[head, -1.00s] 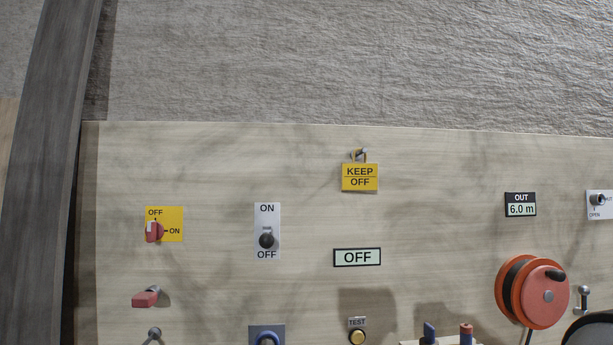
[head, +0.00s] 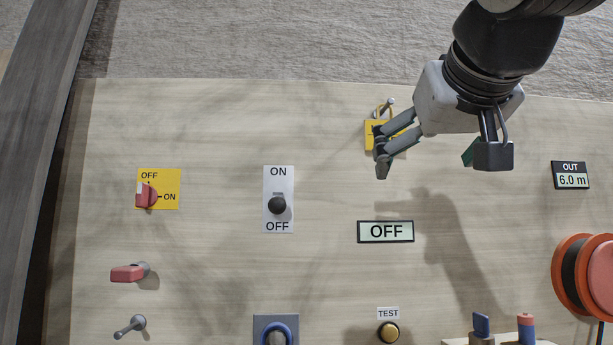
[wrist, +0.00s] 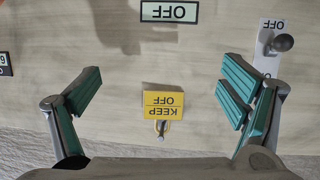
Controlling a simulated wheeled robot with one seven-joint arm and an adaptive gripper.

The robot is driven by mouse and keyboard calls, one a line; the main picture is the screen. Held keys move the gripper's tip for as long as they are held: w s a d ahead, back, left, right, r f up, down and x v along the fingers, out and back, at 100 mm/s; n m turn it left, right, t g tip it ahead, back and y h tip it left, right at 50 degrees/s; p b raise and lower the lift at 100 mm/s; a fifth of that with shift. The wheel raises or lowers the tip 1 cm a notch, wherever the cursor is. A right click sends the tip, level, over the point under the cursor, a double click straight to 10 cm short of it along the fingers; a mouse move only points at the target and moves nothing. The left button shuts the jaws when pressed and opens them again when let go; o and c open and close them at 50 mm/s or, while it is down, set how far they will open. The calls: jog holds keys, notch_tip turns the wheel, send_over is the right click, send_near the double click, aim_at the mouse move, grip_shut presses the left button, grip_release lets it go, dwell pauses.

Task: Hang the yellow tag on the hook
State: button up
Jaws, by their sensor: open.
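The yellow tag (wrist: 163,104), lettered KEEP OFF, hangs by its loop on the metal hook (wrist: 160,137) on the board. In the head view the tag (head: 369,136) is mostly hidden behind my gripper, and the hook (head: 390,102) shows just above it. My gripper (head: 392,152) is in front of the tag in the head view. In the wrist view its fingers (wrist: 160,97) are wide apart, one on each side of the tag, with clear gaps. Nothing is held between them.
Below the tag is an OFF display (head: 386,232). To the left are a black toggle switch (head: 278,205), a red rotary switch (head: 147,195) and a red-handled peg (head: 128,273). An orange reel (head: 590,275) stands out at the right. Bare board surrounds the tag.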

notch_tip(320, 180, up, 10)
jog(key=w+t+b, duration=0.2)
jog(key=t+b, duration=0.2)
jog(key=w, duration=1.3)
jog(key=shift+d+p, duration=0.25)
jog(key=shift+p, duration=0.15)
jog(key=c, duration=1.2)
jog(key=shift+c, duration=0.2)
jog(key=o, duration=0.9)
